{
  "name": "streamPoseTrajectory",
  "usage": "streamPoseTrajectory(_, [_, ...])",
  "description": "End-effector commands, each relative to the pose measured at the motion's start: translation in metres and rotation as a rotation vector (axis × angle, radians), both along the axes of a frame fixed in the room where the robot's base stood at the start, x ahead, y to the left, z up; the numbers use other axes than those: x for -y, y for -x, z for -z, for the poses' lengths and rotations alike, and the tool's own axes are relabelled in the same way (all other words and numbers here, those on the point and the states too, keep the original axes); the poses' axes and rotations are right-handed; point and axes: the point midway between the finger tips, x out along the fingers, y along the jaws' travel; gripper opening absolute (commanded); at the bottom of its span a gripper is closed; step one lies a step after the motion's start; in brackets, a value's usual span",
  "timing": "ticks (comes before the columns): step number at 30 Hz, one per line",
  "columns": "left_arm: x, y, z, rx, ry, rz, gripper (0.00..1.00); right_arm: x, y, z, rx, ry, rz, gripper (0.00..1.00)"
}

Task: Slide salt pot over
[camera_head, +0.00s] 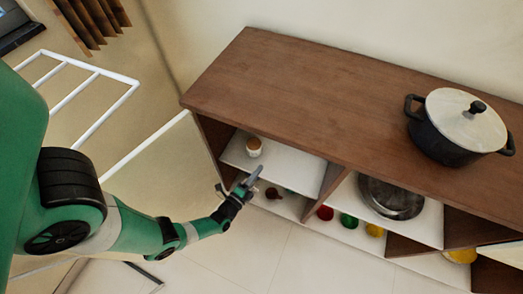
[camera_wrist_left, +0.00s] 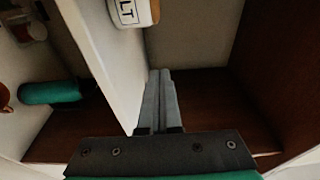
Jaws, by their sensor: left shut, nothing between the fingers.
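The salt pot (camera_head: 254,147) is a small white pot with a brown-orange part, standing on the white upper shelf (camera_head: 290,168) inside the left bay of the wooden cabinet. In the left wrist view the salt pot (camera_wrist_left: 128,12) is cut off by the top edge, and the letters "LT" show on it. My left gripper (camera_head: 256,174) is at the front of that bay, closer to the viewer than the pot and apart from it. In the left wrist view my left gripper (camera_wrist_left: 159,74) has its fingers together with nothing between them. My right gripper is not in view.
The brown cabinet top (camera_head: 300,95) overhangs the bay, and its side panel (camera_head: 215,140) bounds it on the left. A black pot with a white lid (camera_head: 465,122) stands on top. A green cylinder (camera_wrist_left: 50,92) lies beyond the shelf board. Free shelf room lies right of the pot.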

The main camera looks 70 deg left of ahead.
Motion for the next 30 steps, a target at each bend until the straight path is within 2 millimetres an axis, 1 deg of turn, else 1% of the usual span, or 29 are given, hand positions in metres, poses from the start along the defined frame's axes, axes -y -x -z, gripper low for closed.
streamPoseTrajectory(4, [-0.004, -0.004, 0.001, 0.002, 0.0, -0.004, 0.0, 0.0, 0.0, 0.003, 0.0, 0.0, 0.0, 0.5])
streamPoseTrajectory(8, [-0.016, -0.017, 0.002, 0.005, 0.0, -0.006, 0.0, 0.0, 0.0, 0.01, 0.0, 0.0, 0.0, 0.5])
streamPoseTrajectory(19, [-0.065, -0.079, 0.004, 0.004, -0.002, -0.004, 0.0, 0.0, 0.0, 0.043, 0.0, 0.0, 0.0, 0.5])
streamPoseTrajectory(20, [-0.069, -0.074, 0.003, 0.001, 0.0, -0.007, 0.0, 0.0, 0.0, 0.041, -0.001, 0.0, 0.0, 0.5])
streamPoseTrajectory(21, [-0.072, -0.065, 0.002, -0.001, 0.001, -0.009, 0.0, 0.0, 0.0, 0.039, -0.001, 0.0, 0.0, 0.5])
streamPoseTrajectory(23, [-0.077, -0.056, 0.001, -0.002, -0.001, -0.009, 0.0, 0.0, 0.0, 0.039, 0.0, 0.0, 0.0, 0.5])
streamPoseTrajectory(27, [-0.083, -0.046, 0.001, -0.001, 0.001, -0.006, 0.0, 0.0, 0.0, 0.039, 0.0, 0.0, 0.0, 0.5])
streamPoseTrajectory(30, [-0.085, -0.043, 0.0, -0.001, 0.001, -0.005, 0.0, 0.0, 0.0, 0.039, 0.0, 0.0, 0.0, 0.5])
